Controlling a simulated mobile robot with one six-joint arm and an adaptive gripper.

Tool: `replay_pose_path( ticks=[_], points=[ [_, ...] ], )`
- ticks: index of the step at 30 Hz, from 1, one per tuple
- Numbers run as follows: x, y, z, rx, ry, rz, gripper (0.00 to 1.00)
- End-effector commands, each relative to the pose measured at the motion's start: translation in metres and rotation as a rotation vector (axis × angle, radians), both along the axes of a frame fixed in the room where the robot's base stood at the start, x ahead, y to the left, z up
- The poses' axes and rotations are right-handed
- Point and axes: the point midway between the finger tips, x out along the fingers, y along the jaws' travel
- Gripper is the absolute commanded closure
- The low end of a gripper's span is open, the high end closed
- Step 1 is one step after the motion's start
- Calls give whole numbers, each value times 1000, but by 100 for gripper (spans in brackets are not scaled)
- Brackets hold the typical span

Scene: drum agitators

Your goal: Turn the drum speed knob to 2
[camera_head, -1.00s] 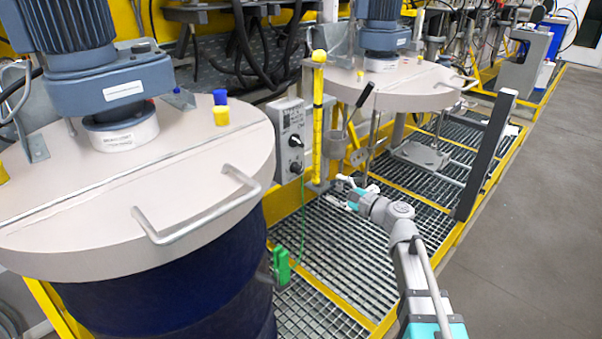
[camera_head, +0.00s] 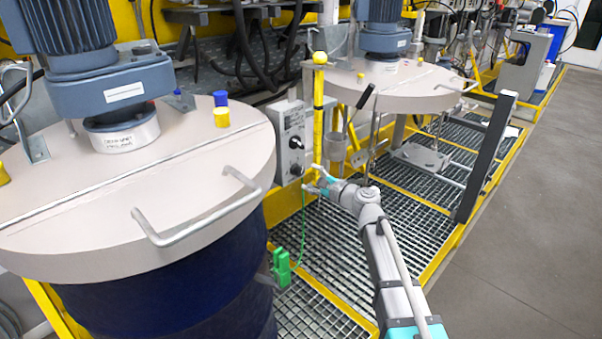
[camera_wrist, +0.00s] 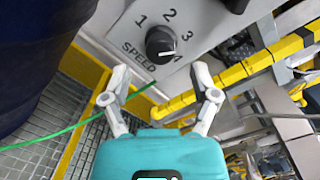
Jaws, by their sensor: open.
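The speed knob (camera_wrist: 161,42) is round and black on a grey panel, with 1, 2, 3, 4 and the word SPEED around it in the wrist view. Its white mark lies toward the 4. The grey control box (camera_head: 291,125) carries two dark knobs in the head view; the lower one (camera_head: 296,169) appears to be this knob. My gripper (camera_wrist: 160,72) is open and empty. Its two fingers are spread on either side of the line to the knob, short of it and apart from it. In the head view my gripper (camera_head: 308,180) is just below and right of the box.
A yellow post (camera_head: 318,115) stands right beside the box. A green cable (camera_wrist: 60,133) runs below the panel to a green plug (camera_head: 282,266). The large blue drum (camera_head: 165,290) with its beige lid (camera_head: 200,170) is at left. Grating floor (camera_head: 345,240) lies open below.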

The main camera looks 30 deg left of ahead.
Motion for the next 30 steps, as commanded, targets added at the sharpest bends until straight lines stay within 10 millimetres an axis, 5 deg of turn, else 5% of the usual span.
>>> replay_pose_path(
  ticks=[9,23,30],
  points=[
    [9,36,0,0,0,0,23],
    [10,42,0,0,0,0,23],
    [10,42,0,0,0,0,66]
  ],
)
